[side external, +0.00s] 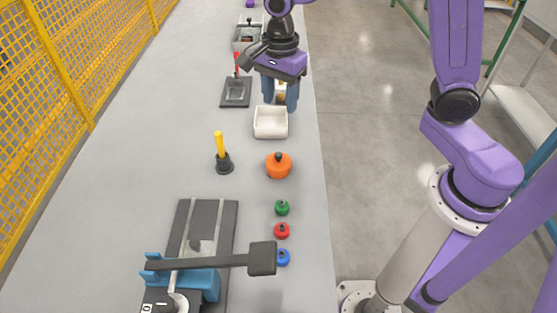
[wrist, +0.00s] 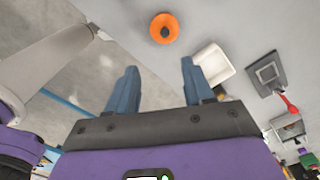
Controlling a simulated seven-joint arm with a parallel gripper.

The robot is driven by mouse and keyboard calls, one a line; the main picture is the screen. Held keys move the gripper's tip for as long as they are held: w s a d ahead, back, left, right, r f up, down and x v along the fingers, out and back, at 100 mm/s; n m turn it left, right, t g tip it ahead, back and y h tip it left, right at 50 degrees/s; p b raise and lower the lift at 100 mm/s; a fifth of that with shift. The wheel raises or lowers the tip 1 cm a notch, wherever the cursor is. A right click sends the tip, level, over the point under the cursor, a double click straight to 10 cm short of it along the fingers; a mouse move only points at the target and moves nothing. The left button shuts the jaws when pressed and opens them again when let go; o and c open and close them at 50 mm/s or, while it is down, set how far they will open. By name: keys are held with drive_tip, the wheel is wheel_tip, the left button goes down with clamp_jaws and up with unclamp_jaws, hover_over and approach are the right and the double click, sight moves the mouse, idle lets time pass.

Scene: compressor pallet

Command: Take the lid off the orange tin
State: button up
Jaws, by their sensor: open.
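The orange tin (side external: 279,171) stands on the grey table near its right edge, with an orange lid and a small black knob (side external: 278,156) on top. The lid looks seated on it. The tin also shows at the top of the wrist view (wrist: 172,32), beyond my fingertips. My gripper (side external: 280,107) is open, with its blue fingers apart. It is over the far end of the white bin, beyond the tin and not touching it.
The white bin (side external: 271,135) stands just beyond the tin. A yellow-handled tool (side external: 220,146) stands upright in a black holder to the left. Green (side external: 282,208), red (side external: 281,231) and blue (side external: 283,257) knobbed pieces line the near side. A long dark lever (side external: 210,262) reaches over the table in front.

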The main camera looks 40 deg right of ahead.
drive_tip(key=w+m, duration=0.2)
hover_over(279, 154)
drive_tip(key=f, duration=1.2)
drive_tip(key=shift+w+a+f, duration=0.25)
drive_tip(key=shift+w+f, duration=0.1)
drive_tip(key=shift+w, duration=0.05)
drive_tip(key=shift+s+d+f, duration=0.1)
drive_tip(key=shift+s+f, duration=0.1)
drive_tip(key=shift+f, duration=1.1)
drive_tip(key=shift+s+d+f, duration=0.1)
drive_tip(key=shift+s+f, duration=0.05)
drive_tip(key=shift+f, duration=1.15)
clamp_jaws()
